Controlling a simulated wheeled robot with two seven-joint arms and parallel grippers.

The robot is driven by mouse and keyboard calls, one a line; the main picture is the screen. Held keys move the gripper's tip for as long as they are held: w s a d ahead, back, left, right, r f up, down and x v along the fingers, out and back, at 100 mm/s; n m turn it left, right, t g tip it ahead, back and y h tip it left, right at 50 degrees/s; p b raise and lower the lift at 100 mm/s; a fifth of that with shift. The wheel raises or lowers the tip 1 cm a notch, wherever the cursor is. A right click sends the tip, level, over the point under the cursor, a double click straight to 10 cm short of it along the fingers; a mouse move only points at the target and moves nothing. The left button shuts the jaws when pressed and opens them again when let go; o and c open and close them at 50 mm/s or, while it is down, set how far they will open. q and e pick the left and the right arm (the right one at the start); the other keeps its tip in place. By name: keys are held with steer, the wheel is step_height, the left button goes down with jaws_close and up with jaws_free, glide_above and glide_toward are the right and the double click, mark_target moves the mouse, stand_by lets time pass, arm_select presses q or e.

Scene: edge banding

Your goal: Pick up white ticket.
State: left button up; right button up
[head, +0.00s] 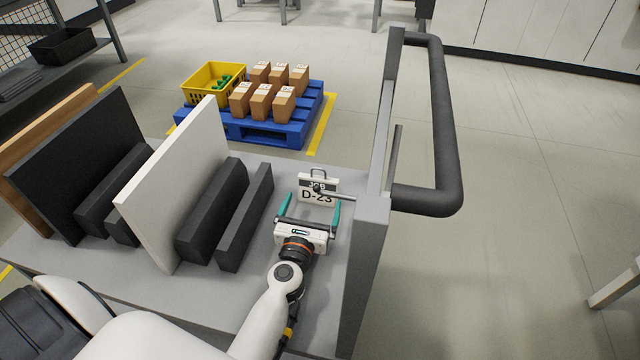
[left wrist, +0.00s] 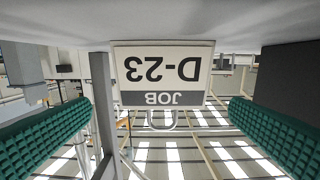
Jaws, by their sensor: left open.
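The white ticket (head: 318,194) stands upright near the right end of the grey cart top, marked D-23, with a dark band and a loop at its top. In the left wrist view the ticket (left wrist: 162,72) appears upside down, between and beyond the two green fingers, with JOB on its dark band. My left gripper (head: 309,208) is open, its green fingertips on either side of the ticket and a little short of it. Nothing is between the fingers at their tips. My right gripper is not in view.
The cart top (head: 225,290) carries a white panel (head: 180,185), a black panel (head: 85,160) and dark blocks (head: 245,215) left of my gripper. A grey post with a dark handle (head: 440,130) rises close on the right. A blue pallet (head: 265,130) with boxes stands beyond.

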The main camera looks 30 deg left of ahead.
mark_target(320, 177)
arm_select(q)
steer(key=x, duration=0.4)
steer(key=shift+w, duration=0.2)
steer(key=x, duration=0.4)
steer(key=shift+w+a+r, duration=0.1)
steer(key=shift+a+r, duration=0.1)
steer(key=shift+w+a, duration=0.1)
steer(key=shift+w, duration=0.25)
steer(key=c, duration=0.7)
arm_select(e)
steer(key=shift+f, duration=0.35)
arm_select(q)
steer(key=shift+r, duration=0.1)
